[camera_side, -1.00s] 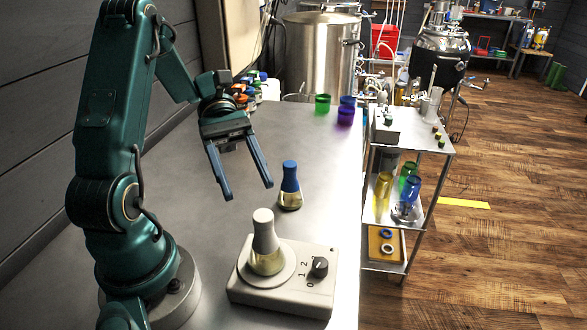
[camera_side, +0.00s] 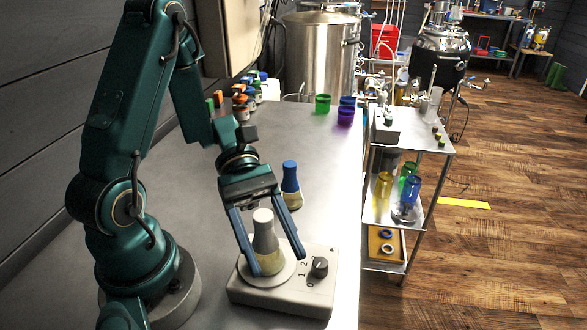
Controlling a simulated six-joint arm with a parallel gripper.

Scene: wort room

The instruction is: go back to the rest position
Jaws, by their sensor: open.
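My gripper (camera_side: 279,265) is open, its two blue fingers pointing down in front of or on either side of a white-capped flask (camera_side: 265,240). I cannot tell whether a finger touches the flask. The flask stands upright on the round plate of a pale stirrer (camera_side: 282,291) with a dark knob (camera_side: 319,267).
Green (camera_side: 323,103) and purple (camera_side: 345,115) cups stand at the bench's far end. Several coloured-capped bottles (camera_side: 240,98) are at the back left. A metal shelf cart (camera_side: 410,146) stands at the right. The bench (camera_side: 190,200) is clear at left centre.

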